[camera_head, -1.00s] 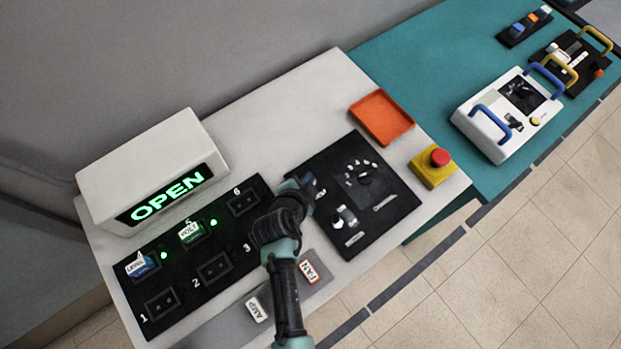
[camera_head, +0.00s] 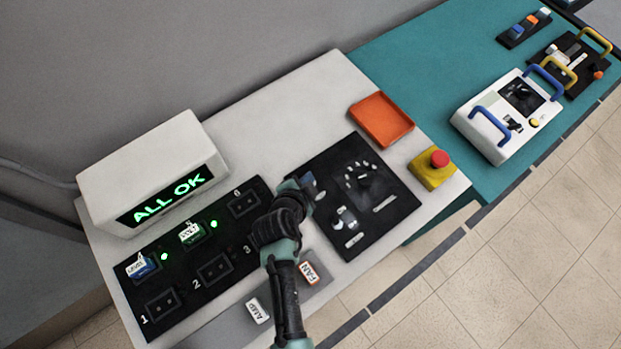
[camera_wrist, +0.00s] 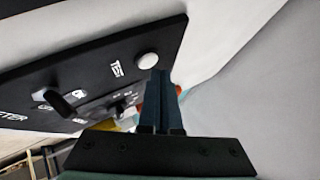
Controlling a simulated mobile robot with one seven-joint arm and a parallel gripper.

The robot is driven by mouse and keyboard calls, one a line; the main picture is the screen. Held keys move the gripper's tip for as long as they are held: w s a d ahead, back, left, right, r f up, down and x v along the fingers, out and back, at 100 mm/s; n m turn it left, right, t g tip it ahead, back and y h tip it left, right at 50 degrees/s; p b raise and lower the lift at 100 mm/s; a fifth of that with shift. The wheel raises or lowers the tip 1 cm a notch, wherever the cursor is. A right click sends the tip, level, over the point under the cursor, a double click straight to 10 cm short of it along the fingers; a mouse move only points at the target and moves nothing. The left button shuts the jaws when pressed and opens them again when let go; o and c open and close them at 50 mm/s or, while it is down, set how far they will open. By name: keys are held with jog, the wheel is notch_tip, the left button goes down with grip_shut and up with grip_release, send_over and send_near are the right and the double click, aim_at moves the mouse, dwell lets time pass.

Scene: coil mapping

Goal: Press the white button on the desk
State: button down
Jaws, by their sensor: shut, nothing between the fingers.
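The white round button (camera_wrist: 148,61) shows in the wrist view, near the corner of a black panel beside the printed word TEST. My gripper (camera_wrist: 161,74) is shut and empty, its fingertips at the lower right edge of the button in that view. I cannot tell whether they touch it. The display box (camera_head: 150,170) at the left reads ALL OK in green.
A black panel with numbered sockets (camera_head: 183,251) lies left of my arm. AMP (camera_head: 257,311) and FAN (camera_head: 308,272) plugs lie near the front. An orange tray (camera_head: 381,119) and a yellow box with a red button (camera_head: 433,168) stand at the right. The desk behind the dial panel is clear.

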jog(key=shift+r, duration=0.25)
notch_tip(320, 180, up, 5)
jog(key=p, duration=0.4)
dwell(1.0)
jog(key=w+r+n+t+y+b, duration=0.15)
jog(key=w+r+t, duration=0.35)
jog(key=r, duration=1.2)
jog(key=w+r+n+t+b, duration=0.25)
jog(key=w+r, duration=0.45)
jog(key=r, duration=1.1)
jog(key=s+r+n+t, duration=0.2)
jog(key=r+t, duration=0.1)
jog(key=r, duration=0.6)
jog(key=s+r+n+t, duration=0.2)
jog(key=s+r+t, duration=0.1)
jog(key=r, duration=0.6)
jog(key=s+r+n+t+y+b, duration=0.1)
jog(key=s+r+n+t, duration=0.3)
jog(key=s+r, duration=0.9)
jog(key=shift+s+d+r+n+t+b, duration=0.15)
jog(key=shift+d+r+n+t+b, duration=0.3)
jog(key=shift+r, duration=0.45)
